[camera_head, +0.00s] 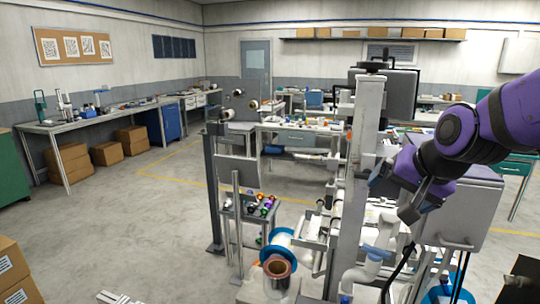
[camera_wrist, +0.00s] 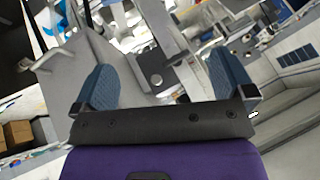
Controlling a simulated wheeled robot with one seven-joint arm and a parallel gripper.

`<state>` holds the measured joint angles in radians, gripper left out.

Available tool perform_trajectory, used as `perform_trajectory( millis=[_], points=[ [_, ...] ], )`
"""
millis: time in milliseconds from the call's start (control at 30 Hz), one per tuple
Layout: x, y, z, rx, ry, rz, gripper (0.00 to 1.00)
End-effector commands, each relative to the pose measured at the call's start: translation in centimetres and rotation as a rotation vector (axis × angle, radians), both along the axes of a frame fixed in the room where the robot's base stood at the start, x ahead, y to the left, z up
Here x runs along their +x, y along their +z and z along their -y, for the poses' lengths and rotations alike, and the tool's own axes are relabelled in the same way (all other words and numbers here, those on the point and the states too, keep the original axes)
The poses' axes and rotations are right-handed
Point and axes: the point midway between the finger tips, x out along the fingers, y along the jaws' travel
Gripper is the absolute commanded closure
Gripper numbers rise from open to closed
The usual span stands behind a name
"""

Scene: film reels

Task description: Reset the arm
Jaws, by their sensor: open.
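My gripper (camera_wrist: 162,82) is open in the wrist view, its two blue fingers wide apart with nothing between them. It points at grey machine parts, which are tilted in this view. In the head view my purple arm (camera_head: 455,132) reaches in from the right edge, bent, with its wrist beside the machine's upright column (camera_head: 364,150). A blue-rimmed reel (camera_head: 272,242) with a brown roll (camera_head: 278,270) is mounted low at the front of the machine, well apart from my gripper. Small rollers (camera_head: 253,105) sit on the machine's left post.
A grey panel box (camera_head: 462,205) stands close under my arm. A small stand (camera_head: 248,212) holds several colored items. A long workbench (camera_head: 110,118) and cardboard boxes (camera_head: 72,160) line the left wall. The floor (camera_head: 130,225) at left is mostly clear.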

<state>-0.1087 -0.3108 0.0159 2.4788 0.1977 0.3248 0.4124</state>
Motion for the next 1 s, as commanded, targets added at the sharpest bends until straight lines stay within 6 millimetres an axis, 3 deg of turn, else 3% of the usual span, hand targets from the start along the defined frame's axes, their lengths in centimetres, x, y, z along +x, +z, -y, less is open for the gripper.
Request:
perform_trajectory(
  millis=[200,500,700,1000],
  points=[
    [-6.5,2.9,2.4,-0.150,0.153,-0.041,0.00],
    [-14.6,4.6,5.0,-0.327,0.314,-0.118,0.00],
    [-16.6,4.8,5.6,-0.370,0.352,-0.145,0.00],
    [-16.7,4.8,5.6,-0.371,0.354,-0.146,0.00]
  ],
)
